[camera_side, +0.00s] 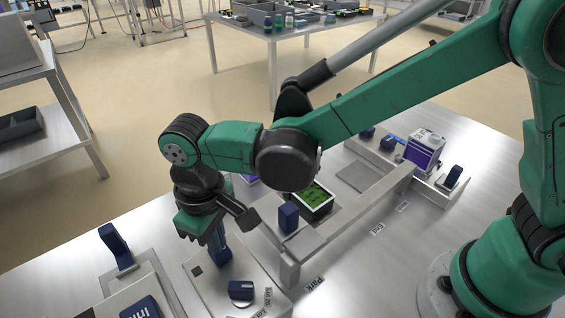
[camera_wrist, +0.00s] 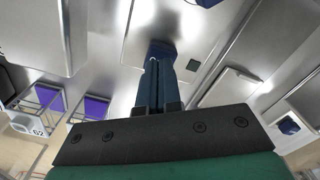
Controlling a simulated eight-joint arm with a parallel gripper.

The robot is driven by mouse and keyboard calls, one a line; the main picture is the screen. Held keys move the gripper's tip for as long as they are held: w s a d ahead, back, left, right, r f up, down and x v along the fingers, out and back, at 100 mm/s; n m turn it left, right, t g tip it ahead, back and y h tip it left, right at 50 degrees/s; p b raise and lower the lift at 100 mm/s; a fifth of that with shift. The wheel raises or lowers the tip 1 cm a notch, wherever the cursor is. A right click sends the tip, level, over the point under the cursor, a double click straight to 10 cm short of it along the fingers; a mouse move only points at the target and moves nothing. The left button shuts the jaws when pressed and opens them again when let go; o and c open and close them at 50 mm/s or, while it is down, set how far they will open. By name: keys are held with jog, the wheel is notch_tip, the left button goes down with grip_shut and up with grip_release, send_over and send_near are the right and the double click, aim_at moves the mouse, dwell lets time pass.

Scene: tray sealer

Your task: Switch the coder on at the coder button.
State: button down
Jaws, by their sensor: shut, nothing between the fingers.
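My gripper (camera_side: 222,256) is shut and empty, its dark blue fingers pointing down over a pale metal panel (camera_side: 208,289) at the front of the table. In the wrist view the shut fingers (camera_wrist: 153,64) reach toward a dark blue part (camera_wrist: 162,48) just beyond their tips. I cannot tell whether they touch it, or whether it is the coder button. In the side view the gripper hides the spot below the fingertips. A dark blue knob (camera_side: 240,290) on a pale round base sits on the panel, nearer the camera, beside small labels too blurred to read surely.
A dark square (camera_side: 197,271) lies on the panel left of the fingers. A blue upright block (camera_side: 289,217) and a metal rail (camera_side: 345,212) stand to the right. A tray with green content (camera_side: 316,197) is behind. A blue handle (camera_side: 115,244) rises at left.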

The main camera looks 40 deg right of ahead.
jog(key=shift+f, duration=0.65)
jog(key=shift+r, duration=1.4)
notch_tip(320, 180, up, 12)
jog(key=s+d+f+m+t, duration=0.1)
jog(key=d+f+m+t, duration=0.1)
jog(key=d, duration=0.9)
jog(key=s+d+f+m+t, duration=0.1)
jog(key=d+f+m+t, duration=0.2)
jog(key=d, duration=0.9)
jog(key=shift+s+m+t, duration=0.25)
jog(key=shift+m+t, duration=0.25)
jog(key=shift+t, duration=0.6)
